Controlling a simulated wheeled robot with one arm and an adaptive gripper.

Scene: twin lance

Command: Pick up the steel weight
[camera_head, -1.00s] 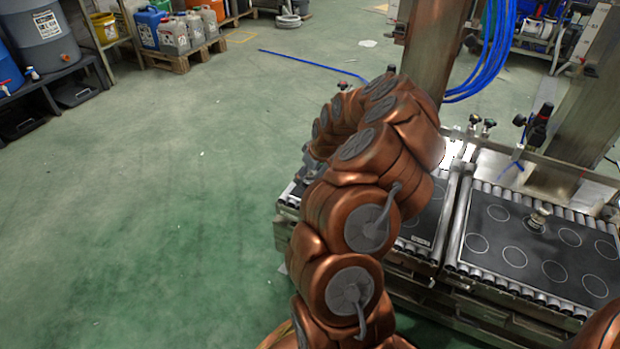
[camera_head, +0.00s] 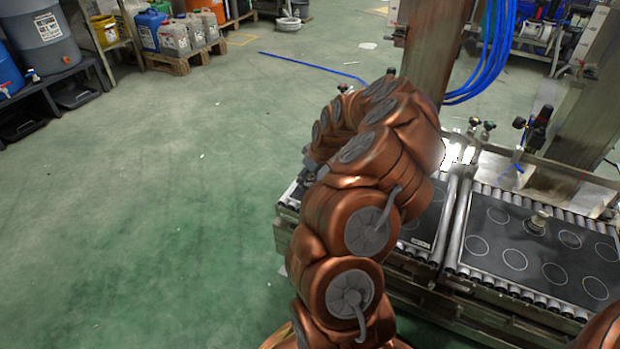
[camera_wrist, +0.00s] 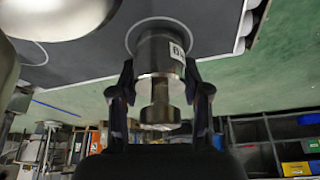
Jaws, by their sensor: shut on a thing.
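The steel weight (camera_wrist: 160,60) is a shiny cylinder with a narrower neck, a knob and a small white label. In the wrist view it sits between the two fingers of my gripper (camera_wrist: 159,88), which is shut on it. Its far end overlaps a white ring on the dark mat; I cannot tell whether it touches the mat. Another small knobbed metal weight (camera_head: 539,220) stands on the right-hand dark mat (camera_head: 490,262) among white rings.
Metal rollers (camera_head: 458,222) run between the two dark mats. A steel post (camera_head: 430,50) and blue hoses (camera_head: 492,55) rise behind the left mat. A large rounded shiny thing (camera_wrist: 60,18) fills the wrist view's upper left. Green floor (camera_head: 150,220) is clear on the left.

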